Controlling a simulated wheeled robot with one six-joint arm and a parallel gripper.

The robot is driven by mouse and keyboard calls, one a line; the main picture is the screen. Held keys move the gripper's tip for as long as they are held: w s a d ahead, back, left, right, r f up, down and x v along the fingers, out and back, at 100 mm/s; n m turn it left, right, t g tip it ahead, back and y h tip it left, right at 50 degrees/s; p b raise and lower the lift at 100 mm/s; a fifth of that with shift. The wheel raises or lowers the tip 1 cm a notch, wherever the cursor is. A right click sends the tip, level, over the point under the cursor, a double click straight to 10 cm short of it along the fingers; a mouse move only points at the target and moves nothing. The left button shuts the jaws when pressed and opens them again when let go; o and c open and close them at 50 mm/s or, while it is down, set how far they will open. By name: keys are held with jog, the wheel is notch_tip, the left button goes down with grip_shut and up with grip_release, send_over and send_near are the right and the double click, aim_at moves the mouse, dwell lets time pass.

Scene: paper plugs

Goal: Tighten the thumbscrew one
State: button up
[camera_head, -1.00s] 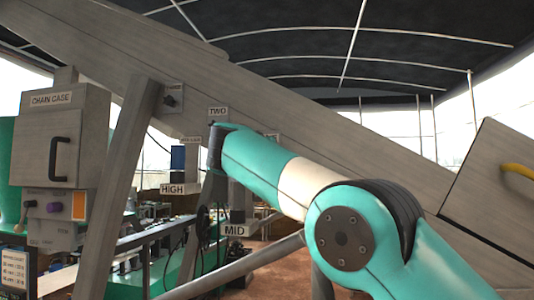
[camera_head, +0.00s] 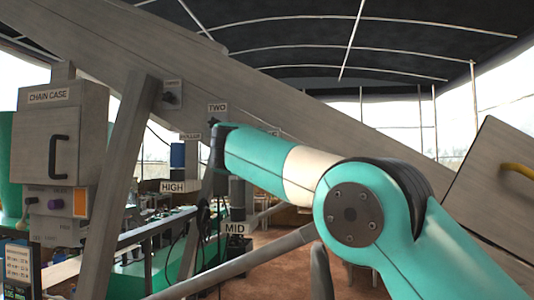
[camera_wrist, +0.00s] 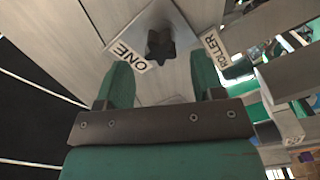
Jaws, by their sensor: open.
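The thumbscrew one is a dark star-shaped knob (camera_wrist: 160,46) on a pale metal plate at the top middle of the wrist view. A tilted label ONE (camera_wrist: 131,57) sits just left of it. My gripper (camera_wrist: 163,78) is open, with one green finger on each side below the knob. The fingers appear empty, and I cannot tell how far the knob stands from their tips. In the head view my arm reaches left towards the sloping beam, and the thumbscrew one cannot be made out there.
A ROLLER label (camera_wrist: 215,47) is right of the knob. In the head view a TWO label (camera_head: 217,107) is on the sloping beam (camera_head: 300,115). A chain case (camera_head: 58,135) stands at left. HIGH (camera_head: 172,187) and MID (camera_head: 234,229) signs hang below the beam.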

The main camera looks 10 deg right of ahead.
jog(key=shift+x, duration=1.65)
jog(key=c, duration=0.9)
jog(key=shift+c, duration=0.7)
jog(key=m, duration=0.3)
jog(key=shift+m, duration=0.3)
jog(key=o, duration=1)
